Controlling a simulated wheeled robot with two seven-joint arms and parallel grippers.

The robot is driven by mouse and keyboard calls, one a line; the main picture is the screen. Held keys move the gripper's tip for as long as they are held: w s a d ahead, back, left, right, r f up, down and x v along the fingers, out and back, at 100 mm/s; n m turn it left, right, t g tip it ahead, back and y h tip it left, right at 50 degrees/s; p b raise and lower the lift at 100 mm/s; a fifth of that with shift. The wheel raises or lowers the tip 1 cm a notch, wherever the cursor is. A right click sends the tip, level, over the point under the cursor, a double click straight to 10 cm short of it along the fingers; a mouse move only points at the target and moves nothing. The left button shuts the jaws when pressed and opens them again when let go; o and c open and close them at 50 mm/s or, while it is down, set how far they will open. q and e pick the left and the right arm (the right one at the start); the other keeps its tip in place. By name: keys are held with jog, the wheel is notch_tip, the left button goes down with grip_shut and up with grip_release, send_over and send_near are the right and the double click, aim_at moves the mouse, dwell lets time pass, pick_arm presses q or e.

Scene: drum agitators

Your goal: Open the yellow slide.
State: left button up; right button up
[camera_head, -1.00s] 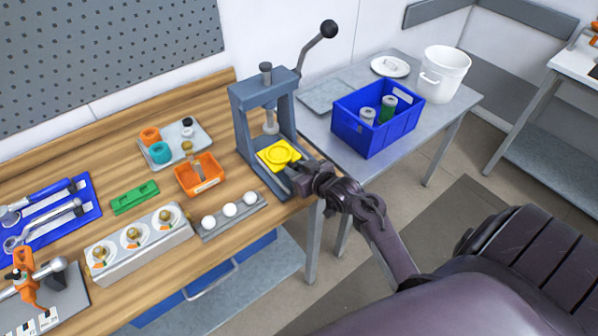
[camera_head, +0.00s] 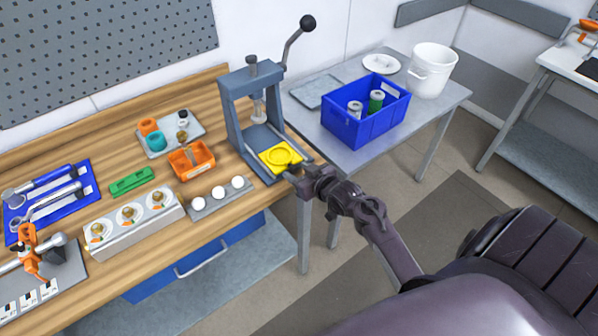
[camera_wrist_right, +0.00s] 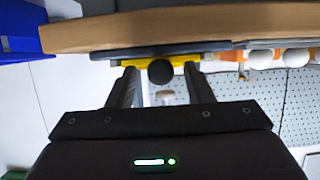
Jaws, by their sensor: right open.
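The yellow slide (camera_head: 281,158), with a round ring on it, sits in the foot of the grey-blue press (camera_head: 233,120). It sticks out of the front right of the press, past the ram. My right gripper (camera_head: 296,172) is at the slide's outer corner, by the table edge. In the right wrist view, a round black knob (camera_wrist_right: 160,72) shows between the open fingers of the right gripper (camera_wrist_right: 160,80), in front of the yellow slide (camera_wrist_right: 205,65). I cannot tell whether the fingers touch the knob. My left gripper is out of view.
A blue crate (camera_head: 349,128) with two jars stands on the grey side table (camera_head: 433,112), beside a white bucket (camera_head: 432,68). An orange bin (camera_head: 193,165) and a rack with white balls (camera_head: 210,205) lie left of the press. The press lever (camera_head: 293,45) rises above.

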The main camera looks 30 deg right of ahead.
jog(key=shift+s, duration=0.1)
jog(key=shift+s+r, duration=0.1)
jog(key=shift+s, duration=0.25)
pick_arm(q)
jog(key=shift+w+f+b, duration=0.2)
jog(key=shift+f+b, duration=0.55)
pick_arm(e)
jog(key=v, duration=0.6)
jog(key=shift+s+r, duration=0.2)
jog(key=shift+s, duration=0.2)
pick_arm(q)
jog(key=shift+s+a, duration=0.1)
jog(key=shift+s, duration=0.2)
pick_arm(e)
jog(key=shift+d, duration=0.1)
jog(key=shift+f, duration=0.1)
